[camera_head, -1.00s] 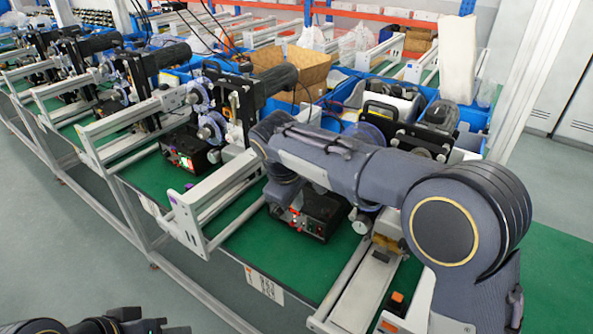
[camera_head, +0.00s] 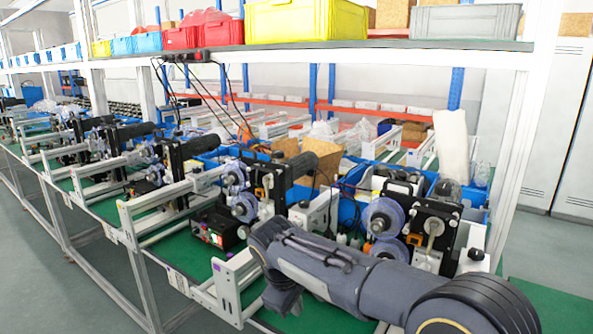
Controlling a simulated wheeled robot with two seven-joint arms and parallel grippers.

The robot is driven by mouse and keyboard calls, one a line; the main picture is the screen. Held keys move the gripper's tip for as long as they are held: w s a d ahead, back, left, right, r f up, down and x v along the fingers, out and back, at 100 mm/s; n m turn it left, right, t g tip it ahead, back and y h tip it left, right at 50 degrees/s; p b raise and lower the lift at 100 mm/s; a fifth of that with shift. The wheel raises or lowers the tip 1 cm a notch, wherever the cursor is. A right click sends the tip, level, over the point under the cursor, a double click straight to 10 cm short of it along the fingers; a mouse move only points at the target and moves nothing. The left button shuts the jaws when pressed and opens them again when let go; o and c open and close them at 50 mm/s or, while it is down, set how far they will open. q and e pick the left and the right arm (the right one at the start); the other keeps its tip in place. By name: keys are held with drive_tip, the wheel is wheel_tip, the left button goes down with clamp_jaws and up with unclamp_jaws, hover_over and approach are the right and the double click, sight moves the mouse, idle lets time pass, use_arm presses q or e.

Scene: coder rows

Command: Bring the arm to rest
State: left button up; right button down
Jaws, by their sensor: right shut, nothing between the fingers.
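My right arm comes in from the bottom right and reaches across the front of the green bench (camera_head: 185,250). Its wrist bends down at the left end. My right gripper (camera_head: 284,299) hangs there, small, dark and partly hidden by the wrist. It is shut, with nothing seen held in it. My left arm and left gripper are out of view.
Coder machines with purple reels (camera_head: 383,217) stand along the bench, close behind my arm. White rails (camera_head: 235,283) stick out just left of the wrist. A shelf (camera_head: 400,50) with coloured bins (camera_head: 305,20) runs above. The floor (camera_head: 45,290) at left is clear.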

drive_tip(key=s+d+r+m+y, duration=0.2)
drive_tip(key=s+d+m, duration=0.1)
drive_tip(key=s+d, duration=0.5)
drive_tip(key=s+d+r+m+y, duration=0.25)
drive_tip(key=s+d, duration=0.25)
drive_tip(key=d, duration=0.5)
drive_tip(key=s+d+f+m+t, duration=0.1)
drive_tip(key=s+f+m, duration=0.1)
drive_tip(key=s, duration=0.3)
drive_tip(key=s+d+f+m+y, duration=0.1)
drive_tip(key=s+f+m, duration=0.1)
drive_tip(key=s, duration=0.3)
drive_tip(key=s+f+m+t, duration=0.1)
drive_tip(key=s+f+m, duration=0.1)
drive_tip(key=s, duration=0.4)
drive_tip(key=shift+d+f+m+t, duration=0.2)
drive_tip(key=shift+d+m+t, duration=0.15)
drive_tip(key=shift+m, duration=0.5)
